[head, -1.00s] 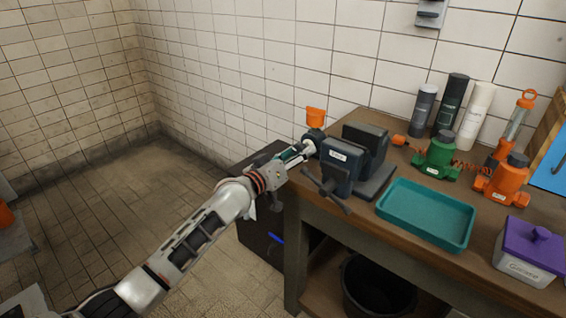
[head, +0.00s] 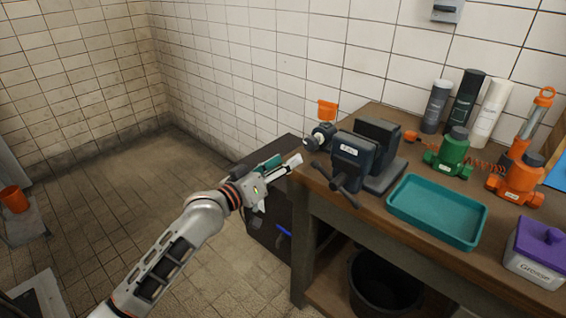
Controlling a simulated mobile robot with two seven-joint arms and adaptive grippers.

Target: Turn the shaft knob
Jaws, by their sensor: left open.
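A dark shaft knob (head: 319,137) with a lighter end sticks out at the left of the blue-grey bench vise (head: 352,163), near the bench's left corner. An orange piece (head: 327,110) stands up just behind it. My left gripper (head: 289,161) is open and empty, with its pale and green fingers pointing up and right. In the picture it lies just below and left of the knob, with a small gap between them. My right gripper is out of view.
The vise handle (head: 337,178) juts out toward the front left. A teal tray (head: 437,211), green pump (head: 449,153) and orange pump (head: 517,180) sit on the bench to the right. A dark cabinet (head: 265,226) stands beside the bench; the floor at left is open.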

